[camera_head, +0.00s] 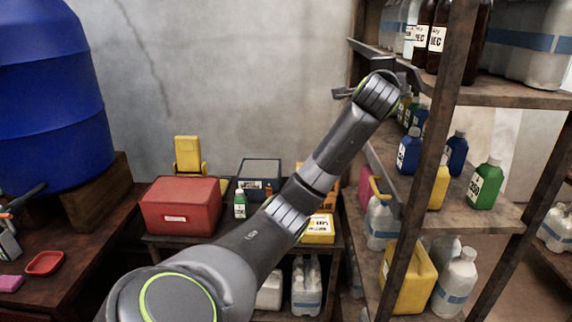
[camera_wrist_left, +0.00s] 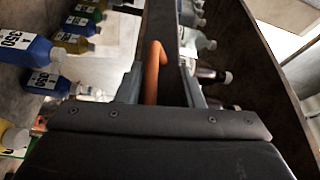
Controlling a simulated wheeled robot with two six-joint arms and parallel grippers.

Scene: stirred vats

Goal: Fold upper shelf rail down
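The upper shelf rail (camera_head: 372,50) is a grey strip along the aisle side of the upper shelf in the head view. My left arm reaches up to it, and its gripper lies just below the rail, mostly hidden behind my wrist. In the left wrist view, my left gripper (camera_wrist_left: 162,88) has its two fingers apart. A bent orange handle (camera_wrist_left: 152,72) stands between them, close to the left finger and clear of the right one. I cannot tell whether the left finger touches it. My right gripper is not in view.
The wooden rack (camera_head: 440,130) holds brown bottles, jugs and coloured bottles close around my gripper. A lower rail (camera_head: 383,180) runs along the middle shelf. A red box (camera_head: 181,205) stands on the back bench, and a blue vat (camera_head: 50,100) is at the left.

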